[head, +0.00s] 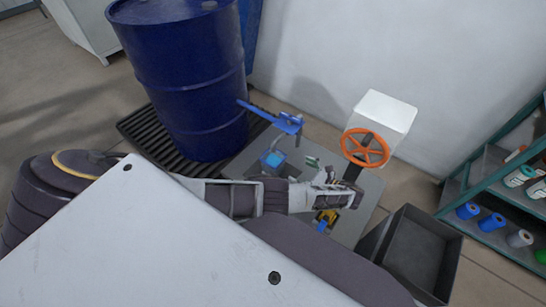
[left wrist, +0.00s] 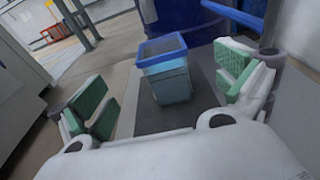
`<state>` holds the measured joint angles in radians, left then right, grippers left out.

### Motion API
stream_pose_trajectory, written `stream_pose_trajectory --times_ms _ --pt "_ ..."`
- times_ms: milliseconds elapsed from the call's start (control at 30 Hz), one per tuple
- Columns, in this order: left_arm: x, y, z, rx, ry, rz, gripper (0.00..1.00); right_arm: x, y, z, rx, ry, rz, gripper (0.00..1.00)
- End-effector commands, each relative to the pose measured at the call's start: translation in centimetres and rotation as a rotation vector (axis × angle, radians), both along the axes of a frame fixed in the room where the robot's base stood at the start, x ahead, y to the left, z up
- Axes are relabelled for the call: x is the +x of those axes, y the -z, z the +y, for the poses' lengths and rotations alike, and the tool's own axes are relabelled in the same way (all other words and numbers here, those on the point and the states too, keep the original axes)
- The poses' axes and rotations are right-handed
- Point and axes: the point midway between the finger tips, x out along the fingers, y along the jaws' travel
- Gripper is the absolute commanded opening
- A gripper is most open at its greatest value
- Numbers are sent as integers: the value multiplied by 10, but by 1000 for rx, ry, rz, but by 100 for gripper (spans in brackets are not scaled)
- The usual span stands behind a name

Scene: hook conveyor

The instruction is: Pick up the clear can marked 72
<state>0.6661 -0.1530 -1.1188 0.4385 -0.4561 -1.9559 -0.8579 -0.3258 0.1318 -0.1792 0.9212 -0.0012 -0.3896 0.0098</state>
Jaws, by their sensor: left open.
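A clear, pale blue can (left wrist: 171,80) with a bright blue rim stands upright on a grey surface in the left wrist view. It also shows in the head view as a small blue-topped box shape (head: 272,159) on the grey table. No number is readable on it. My left gripper (left wrist: 165,98) is open, with a green-padded finger on each side of the picture and the can beyond and between them, apart from both. In the head view my left gripper (head: 318,181) is right of the can, partly hidden by its own links. My right gripper is not in view.
A blue drum (head: 190,75) stands on a black slatted pallet behind the can. A blue-handled valve (head: 287,123) and an orange handwheel (head: 366,148) are close by. A yellow item (head: 327,216), a grey bin (head: 418,252) and a spool shelf (head: 490,195) lie to the right.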

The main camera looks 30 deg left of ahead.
Motion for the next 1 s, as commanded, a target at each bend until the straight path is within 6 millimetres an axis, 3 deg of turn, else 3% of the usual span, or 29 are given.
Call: stream_pose_trajectory --times_ms 333,800,1000 --pt "1 1 11 1 -1 0 100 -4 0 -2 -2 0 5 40" --pt "5 10 68 1 -1 0 100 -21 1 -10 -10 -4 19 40" --pt "7 13 83 0 1 0 100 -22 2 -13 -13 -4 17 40"
